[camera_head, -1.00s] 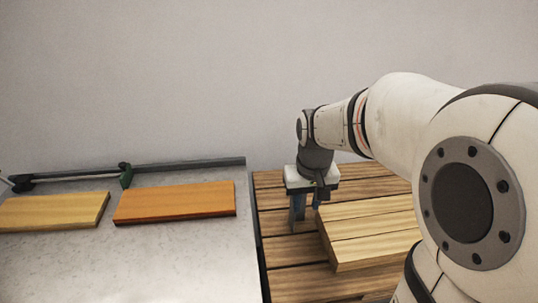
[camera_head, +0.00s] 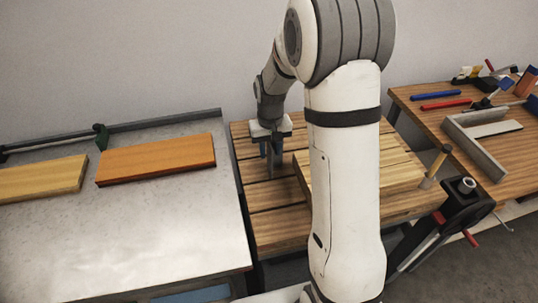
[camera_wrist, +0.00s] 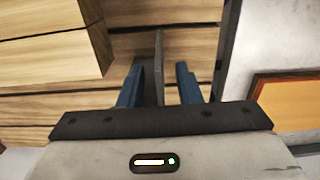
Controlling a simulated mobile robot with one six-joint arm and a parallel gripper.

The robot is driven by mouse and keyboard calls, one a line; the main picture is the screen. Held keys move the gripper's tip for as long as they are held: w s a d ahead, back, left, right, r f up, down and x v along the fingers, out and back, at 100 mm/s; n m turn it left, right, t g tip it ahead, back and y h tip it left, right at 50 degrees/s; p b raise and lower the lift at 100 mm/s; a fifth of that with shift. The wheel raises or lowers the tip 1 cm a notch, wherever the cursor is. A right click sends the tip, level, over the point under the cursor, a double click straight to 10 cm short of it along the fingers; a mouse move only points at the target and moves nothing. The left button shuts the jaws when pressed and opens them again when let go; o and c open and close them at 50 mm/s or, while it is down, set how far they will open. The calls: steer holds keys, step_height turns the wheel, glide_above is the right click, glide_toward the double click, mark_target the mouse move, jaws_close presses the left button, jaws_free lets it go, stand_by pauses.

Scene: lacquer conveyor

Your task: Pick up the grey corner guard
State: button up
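The grey corner guard (camera_wrist: 159,68) shows in the wrist view as a thin upright grey plate, seen nearly edge-on above the slatted wooden bench top (camera_head: 262,196). My gripper (camera_wrist: 159,88) is open, with one blue finger on each side of the plate and a visible gap on both sides. In the head view my gripper (camera_head: 272,158) points down over the slats, just left of the pale wooden boards. The guard is hard to tell from the fingers there, and its lower part is hidden.
Pale wooden boards (camera_head: 402,171) lie beside my gripper. A grey conveyor (camera_head: 180,235) at left carries an orange board (camera_head: 158,158) and a yellow board (camera_head: 40,180). A right-hand table (camera_head: 425,118) holds tools and a grey angled frame (camera_head: 474,150). A vise (camera_head: 466,202) sits at the bench's right.

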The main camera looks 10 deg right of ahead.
steer(key=shift+f, duration=0.75)
steer(key=shift+c, duration=0.3)
jaws_close()
